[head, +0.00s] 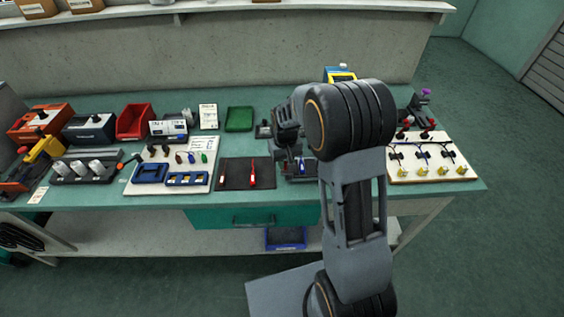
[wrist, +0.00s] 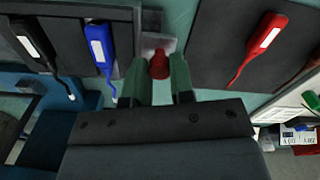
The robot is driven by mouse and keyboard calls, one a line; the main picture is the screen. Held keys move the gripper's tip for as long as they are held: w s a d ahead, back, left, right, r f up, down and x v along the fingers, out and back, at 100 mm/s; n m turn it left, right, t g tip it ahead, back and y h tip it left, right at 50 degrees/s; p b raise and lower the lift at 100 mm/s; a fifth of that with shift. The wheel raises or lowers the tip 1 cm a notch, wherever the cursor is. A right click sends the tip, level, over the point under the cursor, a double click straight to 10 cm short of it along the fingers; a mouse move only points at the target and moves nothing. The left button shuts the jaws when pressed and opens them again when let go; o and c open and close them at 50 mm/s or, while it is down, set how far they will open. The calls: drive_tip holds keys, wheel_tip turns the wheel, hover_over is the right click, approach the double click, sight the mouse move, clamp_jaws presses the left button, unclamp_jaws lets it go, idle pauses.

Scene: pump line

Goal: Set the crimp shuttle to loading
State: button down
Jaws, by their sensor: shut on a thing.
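My gripper (wrist: 161,75) is shut on a small red knob (wrist: 160,63) in the wrist view, with a green-faced finger on each side of it. The knob stands by a pale plate (wrist: 150,42), which looks like part of the crimp shuttle; the setting and any marks cannot be read. In the head view my gripper (head: 289,163) reaches down at a dark fixture (head: 301,174) on the bench, right of the black mat. My arm and gripper hide the knob and most of the shuttle there.
A blue-handled tool (wrist: 100,46) and a dark-handled one (wrist: 35,40) lie left of my gripper. A red-handled tool (wrist: 266,34) lies right, on the black mat (head: 231,181). A white board with wired parts (head: 433,171) is at right. The bench (head: 270,208) is crowded.

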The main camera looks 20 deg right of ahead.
drive_tip(key=c, duration=1.4)
unclamp_jaws()
drive_tip(key=shift+w+a+r, duration=0.1)
drive_tip(key=shift+w+a, duration=0.05)
drive_tip(key=o, duration=0.3)
drive_tip(key=shift+w+a, duration=0.1)
drive_tip(key=shift+a, duration=0.1)
drive_tip(key=shift+o, duration=0.6)
drive_tip(key=shift+d, duration=0.1)
wheel_tip(320, 180, up, 14)
